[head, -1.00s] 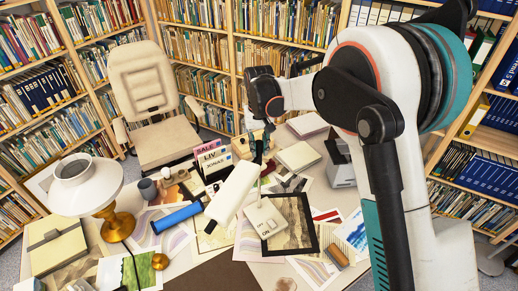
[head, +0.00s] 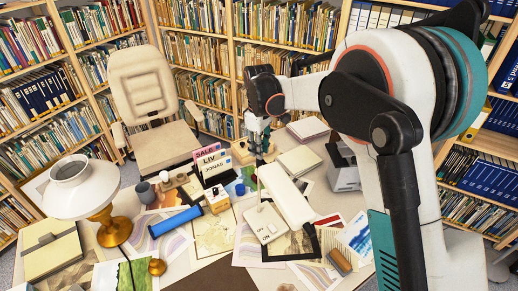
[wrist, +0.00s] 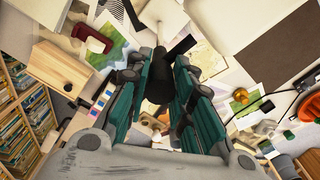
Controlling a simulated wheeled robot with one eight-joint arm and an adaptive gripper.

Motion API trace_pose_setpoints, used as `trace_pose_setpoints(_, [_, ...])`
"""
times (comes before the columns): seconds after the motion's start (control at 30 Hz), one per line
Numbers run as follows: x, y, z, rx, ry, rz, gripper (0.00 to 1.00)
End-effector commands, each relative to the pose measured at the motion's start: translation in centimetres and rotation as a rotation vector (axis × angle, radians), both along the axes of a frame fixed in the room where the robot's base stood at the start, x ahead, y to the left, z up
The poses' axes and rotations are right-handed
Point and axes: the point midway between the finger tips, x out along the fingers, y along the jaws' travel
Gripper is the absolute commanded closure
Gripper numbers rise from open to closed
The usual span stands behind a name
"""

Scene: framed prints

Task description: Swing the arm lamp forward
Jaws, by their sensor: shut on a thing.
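The arm lamp shows in the head view as a long white bar (head: 288,197), slanting from below my gripper (head: 259,155) toward the front right over the desk. My gripper points down at its far end. In the wrist view my gripper (wrist: 164,78) is shut on a dark cylindrical part of the arm lamp (wrist: 158,86) between its green-padded fingers. The fingers hide some of this part. I cannot tell how the two connect.
A white-shaded brass lamp (head: 82,190) stands on the desk's left. Prints cover much of the desk. A chair (head: 150,100) stands behind.

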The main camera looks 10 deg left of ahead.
Motion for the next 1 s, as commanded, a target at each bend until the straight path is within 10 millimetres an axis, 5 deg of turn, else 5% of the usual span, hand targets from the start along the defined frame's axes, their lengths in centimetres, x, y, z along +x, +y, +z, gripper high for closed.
trace_pose_setpoints(0.83, [0.05, 0.02, 0.07, 0.001, -0.001, 0.131, 1.0])
trace_pose_setpoints(0.87, [0.06, 0.02, 0.07, 0.001, -0.001, 0.131, 0.72])
trace_pose_setpoints(0.9, [0.06, 0.02, 0.07, 0.001, -0.001, 0.131, 0.63])
trace_pose_setpoints(1.0, [0.06, 0.02, 0.07, 0.001, -0.001, 0.13, 0.58])
